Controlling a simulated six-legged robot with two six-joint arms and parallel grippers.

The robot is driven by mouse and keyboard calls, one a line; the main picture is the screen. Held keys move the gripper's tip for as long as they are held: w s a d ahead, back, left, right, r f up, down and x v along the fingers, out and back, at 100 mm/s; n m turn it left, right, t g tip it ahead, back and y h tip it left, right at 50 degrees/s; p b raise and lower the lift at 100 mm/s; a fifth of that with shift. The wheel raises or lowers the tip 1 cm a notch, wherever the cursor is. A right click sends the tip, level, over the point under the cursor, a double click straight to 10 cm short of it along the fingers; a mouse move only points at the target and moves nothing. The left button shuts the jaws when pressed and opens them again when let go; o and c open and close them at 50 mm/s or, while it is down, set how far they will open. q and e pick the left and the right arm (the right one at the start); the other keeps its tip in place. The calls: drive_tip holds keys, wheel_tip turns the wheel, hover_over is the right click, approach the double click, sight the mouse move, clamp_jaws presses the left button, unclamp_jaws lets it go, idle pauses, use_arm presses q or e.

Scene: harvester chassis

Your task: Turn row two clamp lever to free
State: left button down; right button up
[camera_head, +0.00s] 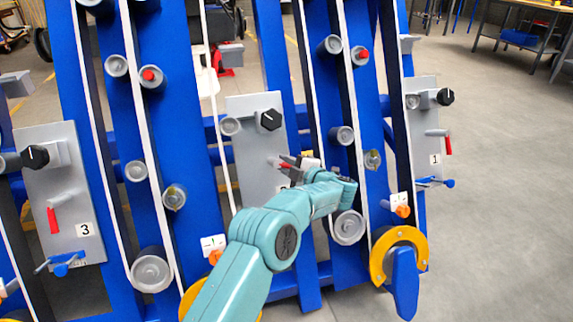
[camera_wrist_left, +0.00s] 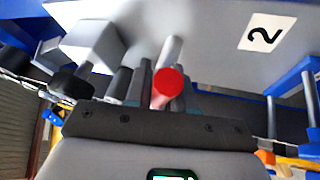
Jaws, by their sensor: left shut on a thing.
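The row two panel (camera_head: 250,110) is a grey plate in the middle of the head view, and its number plate (camera_wrist_left: 266,33) shows in the left wrist view. Its clamp lever (camera_head: 286,166) has a red handle, lying roughly sideways to the right. In the wrist view the red handle end (camera_wrist_left: 168,82) points at the camera. My left gripper (camera_head: 300,162) is at this lever, shut on the red handle, with its fingers on either side. The gripper and wrist hide part of the lever and the panel's lower part. My right gripper is in neither view.
Panel three (camera_head: 70,180) and panel one (camera_head: 422,120) have red levers hanging down. Blue beams (camera_head: 180,100) with rollers and white belts stand between the panels. A black knob (camera_head: 270,120) sits above the lever. Open floor (camera_head: 510,200) lies to the right.

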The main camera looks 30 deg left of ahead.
use_arm(q)
drive_tip(key=c, duration=1.1)
unclamp_jaws()
drive_tip(key=shift+a, duration=0.1)
drive_tip(key=shift+o, duration=0.2)
drive_tip(key=p+v, duration=0.4)
drive_tip(key=v, duration=1.2)
drive_tip(key=shift+p, duration=0.4)
drive_tip(key=shift+r, duration=0.1)
